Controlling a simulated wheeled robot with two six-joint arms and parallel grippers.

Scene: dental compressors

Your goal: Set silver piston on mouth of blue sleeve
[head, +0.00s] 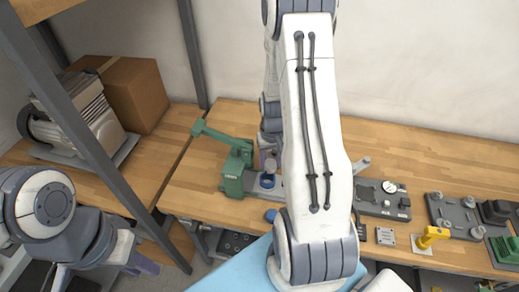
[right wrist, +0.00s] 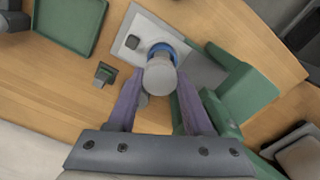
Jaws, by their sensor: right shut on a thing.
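The silver piston (right wrist: 159,77) is a grey cylinder with a round end facing the right wrist camera. My right gripper (right wrist: 160,88) is shut on it, with a purple finger on each side. The blue sleeve (right wrist: 165,48) shows as a blue rim just beyond the piston, partly covered by it. In the head view the sleeve (head: 267,181) stands on the base beside the green press. I cannot tell whether piston and sleeve touch. My right arm hides much of its gripper in the head view. My left gripper (head: 146,266) is low at the left, away from the sleeve; its opening is unclear.
The green lever press (head: 235,168) stands close beside the sleeve. A gauge plate (head: 382,199) and other fixtures occupy the right side. A green tray (right wrist: 70,22) and small green block (right wrist: 105,73) show in the wrist view.

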